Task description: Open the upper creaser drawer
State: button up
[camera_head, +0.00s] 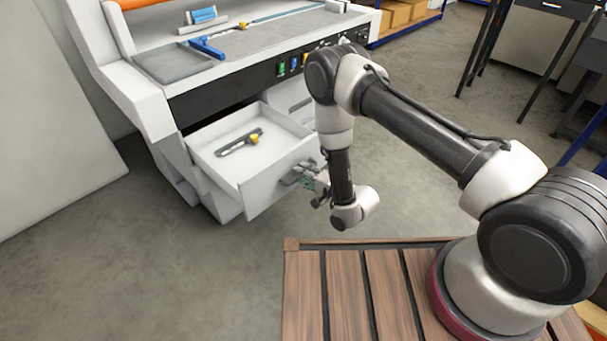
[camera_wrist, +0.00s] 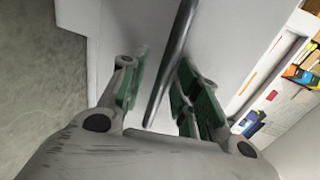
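The creaser (camera_head: 240,60) is a white machine with a grey top and a black control panel. Its upper drawer (camera_head: 265,192), just below the dark panel, stands pulled well out, with its inside showing. In the wrist view the handle (camera_wrist: 174,50) is a dark bar running between the green-padded fingers (camera_wrist: 163,85). Gaps show on both sides of the bar, so the fingers look open around it.
A slatted wooden surface (camera_head: 342,290) lies below my arm at the front. A blue-framed shelf with boxes (camera_head: 400,14) stands behind, and a dark-legged table (camera_head: 548,8) at the back right. A pale panel (camera_head: 45,110) stands at left. Grey floor (camera_head: 170,270) is clear left of the drawer.

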jog(key=v, duration=1.2)
dwell(0.4)
